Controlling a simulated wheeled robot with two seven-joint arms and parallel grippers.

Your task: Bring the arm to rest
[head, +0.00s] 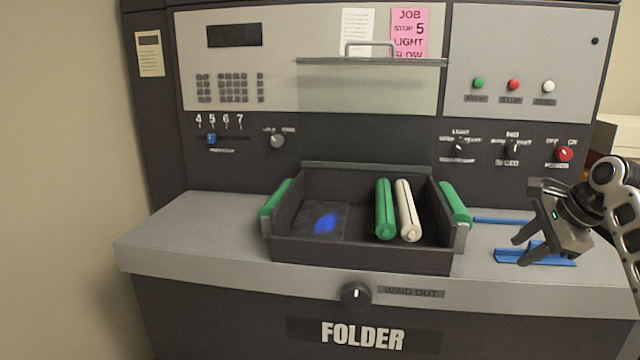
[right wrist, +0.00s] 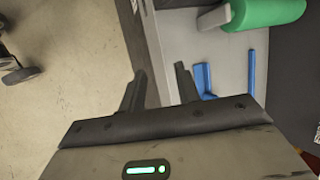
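My right gripper (head: 518,250) is at the right of the head view, over the right part of the machine's grey ledge (head: 190,232). In the right wrist view its two fingers (right wrist: 159,72) stand apart with nothing between them. It is near a blue bracket (head: 536,256); whether it touches the bracket cannot be told from the head view. The right arm comes in from the right edge, bent, in front of the machine. My left gripper and left arm are not in view.
A dark tray (head: 360,253) with green grips holds a green roller (head: 385,210), a cream roller (head: 407,212) and a blue-marked plate (head: 326,223). A clear guard (head: 370,88) with a handle is behind it. A knob (head: 355,295) protrudes in front. The ledge's left end is clear.

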